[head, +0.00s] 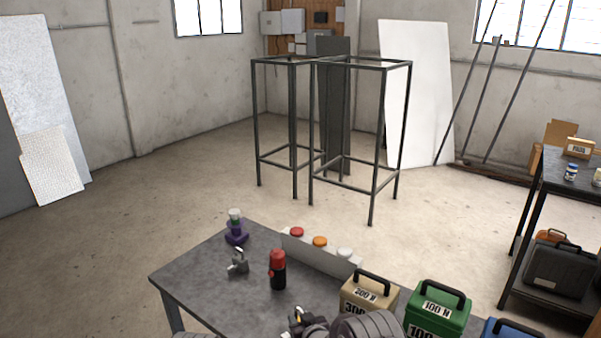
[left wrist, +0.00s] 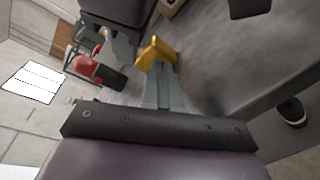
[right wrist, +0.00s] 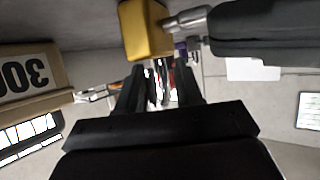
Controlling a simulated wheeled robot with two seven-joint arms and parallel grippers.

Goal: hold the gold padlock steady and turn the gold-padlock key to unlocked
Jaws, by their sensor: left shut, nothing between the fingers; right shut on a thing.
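On the table (head: 210,268) stand a silver padlock (head: 238,263), a purple object (head: 236,233), a red-and-black bottle (head: 278,270) and a button panel (head: 320,250). A tan weight box (head: 368,295) and a green one (head: 437,308) are close on the right.

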